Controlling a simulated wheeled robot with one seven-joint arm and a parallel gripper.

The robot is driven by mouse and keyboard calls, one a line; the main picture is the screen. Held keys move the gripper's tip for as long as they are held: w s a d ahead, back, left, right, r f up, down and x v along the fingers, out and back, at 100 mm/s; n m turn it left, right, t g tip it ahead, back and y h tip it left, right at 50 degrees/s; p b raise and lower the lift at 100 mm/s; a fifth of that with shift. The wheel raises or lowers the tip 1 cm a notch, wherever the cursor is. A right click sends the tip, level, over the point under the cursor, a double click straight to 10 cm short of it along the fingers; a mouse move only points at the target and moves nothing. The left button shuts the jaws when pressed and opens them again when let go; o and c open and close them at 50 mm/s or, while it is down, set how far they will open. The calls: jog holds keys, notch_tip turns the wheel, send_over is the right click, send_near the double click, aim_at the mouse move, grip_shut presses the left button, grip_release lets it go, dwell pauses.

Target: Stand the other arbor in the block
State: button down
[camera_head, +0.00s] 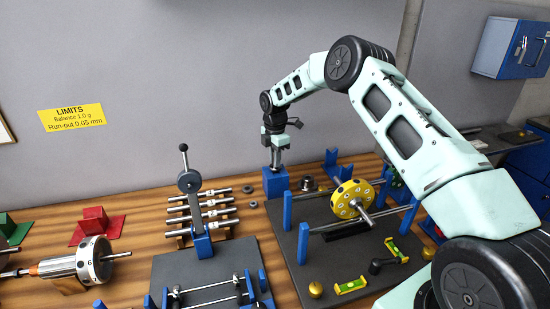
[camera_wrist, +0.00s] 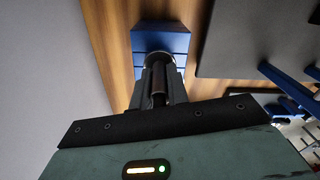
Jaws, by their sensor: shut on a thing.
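The blue block (camera_head: 276,184) stands on the wooden bench near the wall, right of centre in the head view; in the wrist view it is at the top (camera_wrist: 160,38). My gripper (camera_head: 276,150) is directly above it, pointing down. It is shut on an upright arbor (camera_wrist: 158,84), a dark rod between the fingers. A pale round collar (camera_wrist: 159,58) shows at its far end, over the block. In the head view the arbor's lower end meets the block's top; I cannot tell how deep it sits. Several other arbors (camera_head: 205,207) lie on a rack to the left.
A dark plate (camera_head: 325,275) with blue posts carries a yellow rotor (camera_head: 352,198) to the right of the block. A lever tool (camera_head: 192,190) stands at the rack. A silver rotor (camera_head: 93,260) is at left.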

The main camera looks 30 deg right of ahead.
jog(key=shift+f, duration=0.5)
jog(key=c, duration=1.3)
grip_release()
jog(key=shift+b, duration=0.3)
notch_tip(320, 180, up, 17)
jog(key=b, duration=0.4)
jog(key=shift+r, duration=0.2)
